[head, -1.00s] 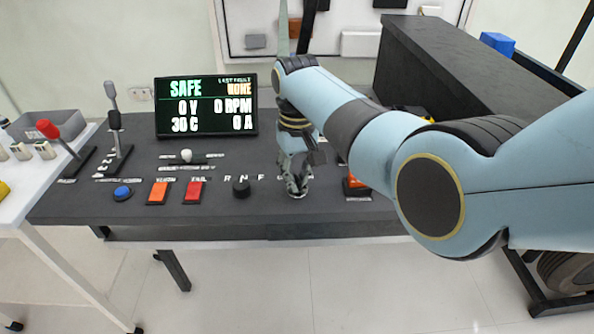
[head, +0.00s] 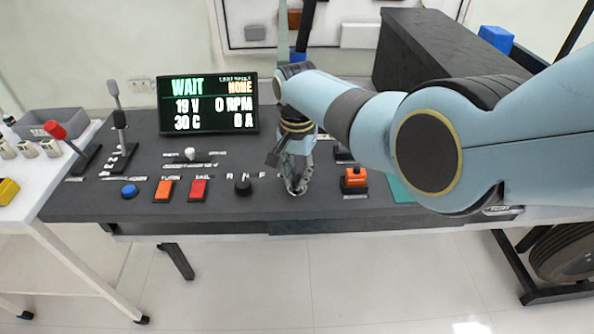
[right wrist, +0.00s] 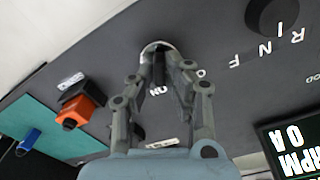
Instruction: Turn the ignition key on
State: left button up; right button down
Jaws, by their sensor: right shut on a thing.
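The ignition switch shows in the right wrist view as a silver ring (right wrist: 152,47) set in the dark console. The dark ignition key (right wrist: 159,70) stands at it, between my fingers. My right gripper (head: 297,187) points down at the console's front part, right of the R N F knob (head: 243,184). In the right wrist view my right gripper (right wrist: 164,72) is shut on the key, and its fingers hide part of it. The display (head: 207,104) reads WAIT, 19 V, 0 RPM, 30 C and 0 A. My left gripper is out of view.
An orange switch (head: 355,178) stands just right of my right gripper. Orange (head: 164,190) and red (head: 198,189) buttons and a blue button (head: 129,190) lie left of the knob. Two levers stand at the far left. A dark block (head: 440,55) rises behind my right arm.

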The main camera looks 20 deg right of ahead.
aim_at(297, 176)
jog(key=shift+m, duration=0.5)
jog(key=c, duration=1.3)
grip_release()
jog(key=shift+c, duration=0.2)
notch_tip(297, 176, up, 12)
